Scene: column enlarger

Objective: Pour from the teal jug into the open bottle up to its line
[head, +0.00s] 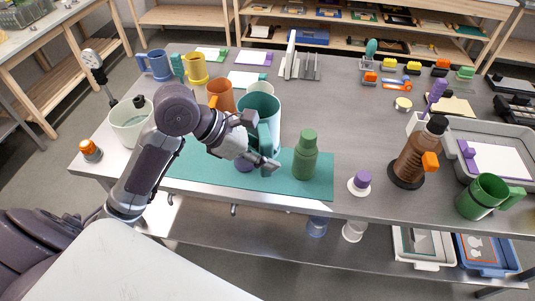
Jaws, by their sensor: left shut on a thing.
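The teal jug (262,103) is at the middle of the table, its light interior showing from above and its handle toward me. My left gripper (264,158) is shut on the jug's handle. The jug looks about upright; I cannot tell whether its base touches the table. A green bottle (305,160) stands upright on the teal mat (203,169), just right of the jug and apart from it. Whether its mouth is open, its line and its contents cannot be made out. My right gripper is not in view.
A brown bottle (418,150) with an orange part stands on a dark disc at right. A purple-topped white piece (360,183) and a green mug (481,197) stand near the front edge. Orange (221,95), yellow (196,68) and blue (155,65) mugs stand behind; a pale pot (127,124) is left.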

